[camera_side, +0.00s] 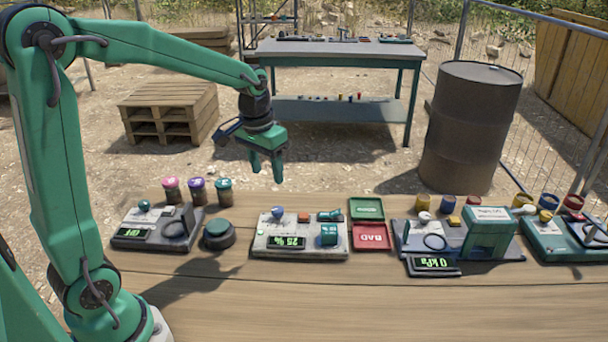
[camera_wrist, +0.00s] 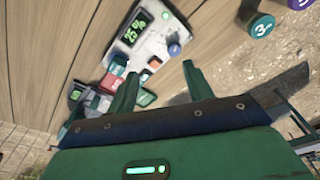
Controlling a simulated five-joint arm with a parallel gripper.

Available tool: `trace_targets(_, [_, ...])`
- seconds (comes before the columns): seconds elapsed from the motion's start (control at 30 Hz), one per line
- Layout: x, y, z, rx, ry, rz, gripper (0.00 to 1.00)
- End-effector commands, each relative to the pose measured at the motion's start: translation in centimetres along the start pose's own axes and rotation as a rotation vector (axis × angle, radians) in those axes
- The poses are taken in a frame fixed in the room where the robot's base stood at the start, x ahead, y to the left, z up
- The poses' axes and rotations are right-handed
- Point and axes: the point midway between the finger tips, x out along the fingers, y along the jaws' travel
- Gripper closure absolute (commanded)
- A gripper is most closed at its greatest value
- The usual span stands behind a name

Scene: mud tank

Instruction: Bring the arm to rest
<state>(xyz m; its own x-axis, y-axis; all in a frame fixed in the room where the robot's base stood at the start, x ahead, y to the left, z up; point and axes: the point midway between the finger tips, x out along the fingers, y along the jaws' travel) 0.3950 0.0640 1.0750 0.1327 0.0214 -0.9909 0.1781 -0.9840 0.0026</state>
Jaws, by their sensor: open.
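My gripper (camera_side: 267,178) hangs from my green arm in the side view, pointing down above the far edge of the wooden table (camera_side: 330,293). Its two green fingers are apart with nothing between them. In the wrist view the open gripper (camera_wrist: 160,88) also shows empty, with the panel reading 25% (camera_wrist: 150,40) beyond the fingers. In the side view the same panel (camera_side: 300,250) stands on the table below and slightly right of the gripper, clear of it.
Left of the panel are a round dark green button (camera_side: 219,235), a scale-like device (camera_side: 155,233) and several capped jars (camera_side: 197,190). Right are green (camera_side: 367,207) and red (camera_side: 370,238) trays and a kPa device (camera_side: 433,264). The table front is clear. A barrel (camera_side: 470,125) stands behind.

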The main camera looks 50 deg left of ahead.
Motion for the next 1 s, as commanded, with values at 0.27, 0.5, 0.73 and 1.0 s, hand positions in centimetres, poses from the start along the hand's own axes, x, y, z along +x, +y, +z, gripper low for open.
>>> trace_targets(0.27, [-4.0,1.4,4.2,0.047,0.095,0.009,0.49])
trace_targets(0.5, [-6.2,2.3,8.0,0.085,0.173,0.02,0.49])
trace_targets(0.73, [-7.4,2.8,11.8,0.121,0.246,0.031,0.49])
trace_targets(1.0, [-7.8,3.2,15.6,0.157,0.324,0.046,0.49])
